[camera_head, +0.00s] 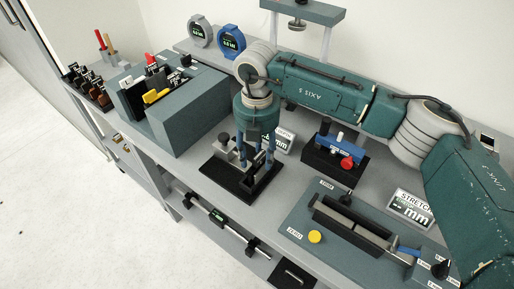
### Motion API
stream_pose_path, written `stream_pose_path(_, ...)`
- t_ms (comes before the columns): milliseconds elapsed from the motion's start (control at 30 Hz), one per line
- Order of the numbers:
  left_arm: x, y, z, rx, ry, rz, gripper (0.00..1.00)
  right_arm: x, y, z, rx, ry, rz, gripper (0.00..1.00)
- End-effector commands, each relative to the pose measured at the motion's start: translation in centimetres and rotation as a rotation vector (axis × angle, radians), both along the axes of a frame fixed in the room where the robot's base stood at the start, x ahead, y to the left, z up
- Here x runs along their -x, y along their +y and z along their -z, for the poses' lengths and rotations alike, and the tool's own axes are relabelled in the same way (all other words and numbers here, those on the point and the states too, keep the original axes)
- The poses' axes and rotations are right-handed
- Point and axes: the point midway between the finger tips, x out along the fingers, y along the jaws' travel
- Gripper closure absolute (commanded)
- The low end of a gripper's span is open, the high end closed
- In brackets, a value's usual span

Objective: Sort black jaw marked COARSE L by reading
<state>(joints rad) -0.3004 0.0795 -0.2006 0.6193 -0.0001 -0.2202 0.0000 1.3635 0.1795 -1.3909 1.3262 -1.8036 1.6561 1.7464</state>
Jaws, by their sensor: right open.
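My right gripper (257,160) points down over a small fixture with a black base (228,185) at the middle of the bench. Its blue fingers are open, and parts of the fixture show around and between them. Whether a jaw sits between the fingers is too small to tell. No marking COARSE L is legible. Small black and brown pieces stand in a rack (88,90) at the far left. Black, red and yellow pieces stand in a teal box (190,112). My left gripper is out of view.
Behind the fixture is a display sign (284,141), partly hidden by my gripper. A blue device with a red knob (347,161) stands to the right. A teal plate (300,216) with a black slide and yellow button lies front right. Two round gauges (231,41) stand at the back.

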Motion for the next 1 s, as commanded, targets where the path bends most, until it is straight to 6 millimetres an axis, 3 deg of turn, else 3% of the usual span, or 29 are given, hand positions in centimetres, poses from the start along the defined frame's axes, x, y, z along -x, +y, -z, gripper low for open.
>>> stream_pose_path(167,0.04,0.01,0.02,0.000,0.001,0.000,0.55,-0.01,-0.02,0.02,0.000,0.000,0.000,0.57)
stream_pose_path(300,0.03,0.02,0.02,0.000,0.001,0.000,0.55,-0.01,-0.02,0.00,0.000,0.000,0.000,0.85)
stream_pose_path(400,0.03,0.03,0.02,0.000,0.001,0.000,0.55,-0.01,-0.02,-0.01,0.000,0.000,0.000,1.00)
stream_pose_path(1000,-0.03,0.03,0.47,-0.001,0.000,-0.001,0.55,-0.07,0.18,0.00,0.000,-0.001,0.000,1.00)
